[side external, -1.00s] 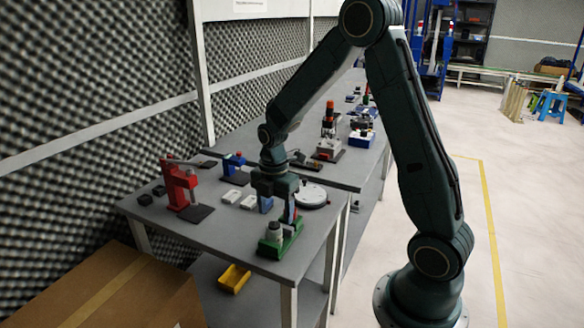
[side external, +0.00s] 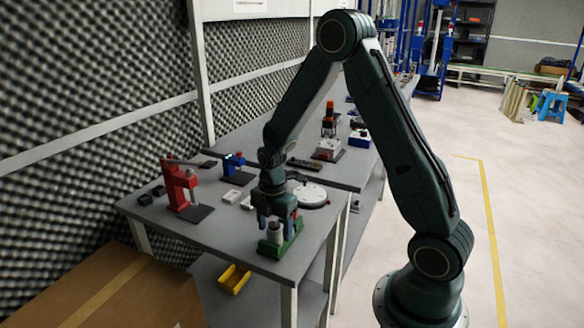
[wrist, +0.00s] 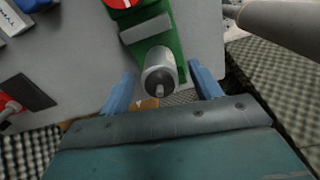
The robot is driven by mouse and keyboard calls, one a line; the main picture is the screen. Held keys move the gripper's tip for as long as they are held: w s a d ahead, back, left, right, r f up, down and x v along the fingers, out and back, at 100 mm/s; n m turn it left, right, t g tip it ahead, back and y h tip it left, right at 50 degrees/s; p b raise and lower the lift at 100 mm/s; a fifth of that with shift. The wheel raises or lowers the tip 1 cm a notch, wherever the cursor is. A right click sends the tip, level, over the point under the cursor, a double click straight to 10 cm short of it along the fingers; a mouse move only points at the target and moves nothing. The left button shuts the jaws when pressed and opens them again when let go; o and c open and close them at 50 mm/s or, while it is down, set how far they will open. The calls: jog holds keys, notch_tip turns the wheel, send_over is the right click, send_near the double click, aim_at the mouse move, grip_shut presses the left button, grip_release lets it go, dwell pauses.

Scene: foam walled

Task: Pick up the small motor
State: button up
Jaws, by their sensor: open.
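The small motor (wrist: 158,62) is a silver cylinder with a dark end and a short shaft. It sits on a green fixture (wrist: 168,28) near the table's front corner. In the side view the motor (side external: 274,234) shows just below my gripper (side external: 277,224), on the green base (side external: 278,249). In the wrist view the blue fingers of my gripper (wrist: 160,76) stand apart, one on each side of the motor. My gripper is open and holds nothing. I cannot tell whether a finger touches the motor.
A red press (side external: 180,186) with a dark base stands to the left. A blue device (side external: 233,164), white blocks (side external: 232,196) and a round grey plate (side external: 311,194) lie behind. A yellow bin (side external: 234,278) is on the lower shelf.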

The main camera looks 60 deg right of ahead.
aim_at(274, 224)
jog(key=shift+c, duration=0.3)
jog(key=c, duration=1.2)
jog(key=shift+r, duration=0.2)
notch_tip(274, 224, up, 20)
jog(key=shift+f, duration=0.15)
dwell(0.3)
